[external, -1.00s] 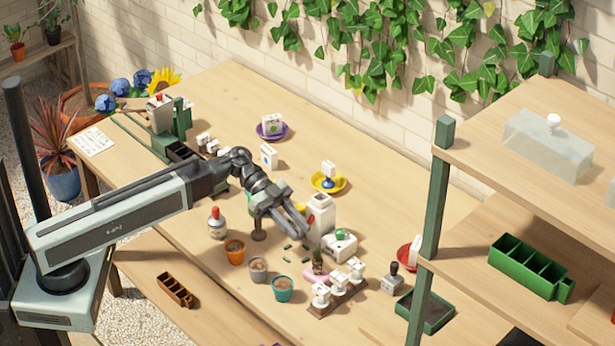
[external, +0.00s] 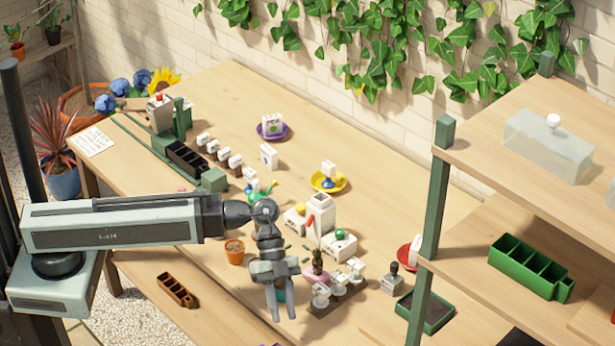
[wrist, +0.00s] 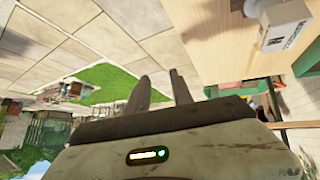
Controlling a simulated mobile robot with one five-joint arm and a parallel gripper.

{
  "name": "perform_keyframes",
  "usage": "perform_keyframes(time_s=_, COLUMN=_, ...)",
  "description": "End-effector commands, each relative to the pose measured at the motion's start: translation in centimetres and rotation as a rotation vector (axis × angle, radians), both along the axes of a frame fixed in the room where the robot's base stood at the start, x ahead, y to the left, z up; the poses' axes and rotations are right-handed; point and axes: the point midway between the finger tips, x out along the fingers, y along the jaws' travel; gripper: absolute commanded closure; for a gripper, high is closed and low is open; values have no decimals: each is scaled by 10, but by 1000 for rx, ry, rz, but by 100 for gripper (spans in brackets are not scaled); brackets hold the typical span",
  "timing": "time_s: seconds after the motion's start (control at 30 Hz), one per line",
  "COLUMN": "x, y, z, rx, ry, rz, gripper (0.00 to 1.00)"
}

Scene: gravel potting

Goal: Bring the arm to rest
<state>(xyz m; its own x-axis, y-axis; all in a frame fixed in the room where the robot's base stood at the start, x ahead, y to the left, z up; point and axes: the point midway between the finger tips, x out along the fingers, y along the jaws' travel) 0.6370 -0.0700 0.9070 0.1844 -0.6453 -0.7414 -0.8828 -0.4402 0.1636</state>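My gripper (external: 281,312) hangs below my forearm in the external view, over the front part of the wooden table (external: 360,318). Its two fingers point down in the picture with a gap between them. In the wrist view my gripper (wrist: 160,88) also shows its two fingers apart, with nothing between them. It is open and empty.
An orange pot (external: 235,252), a white box with a red lever (external: 320,214) and a dark-green tray (external: 425,312) stand on the table. The green shelf post (external: 432,205) rises at right. Paving and grass show in the wrist view.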

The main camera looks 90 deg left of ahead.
Motion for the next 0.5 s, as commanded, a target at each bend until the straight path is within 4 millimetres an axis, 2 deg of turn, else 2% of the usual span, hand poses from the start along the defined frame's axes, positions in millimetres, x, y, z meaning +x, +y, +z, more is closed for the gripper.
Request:
perform_keyframes(time_s=0.03, x=-18, y=-17, z=-4, rx=91, ry=97, rz=27, gripper=72)
perform_keyframes(time_s=0.13, x=-41, y=-11, z=-25, rx=283, ry=272, rz=196, gripper=72)
perform_keyframes(time_s=0.23, x=-53, y=20, z=-39, rx=437, ry=392, rz=444, gripper=72)
perform_keyframes(time_s=0.33, x=-60, y=54, z=-45, rx=532, ry=468, rz=701, gripper=72)
perform_keyframes(time_s=0.4, x=-63, y=67, z=-46, rx=560, ry=501, rz=842, gripper=72)
perform_keyframes(time_s=0.5, x=-63, y=71, z=-46, rx=549, ry=540, rz=962, gripper=72)
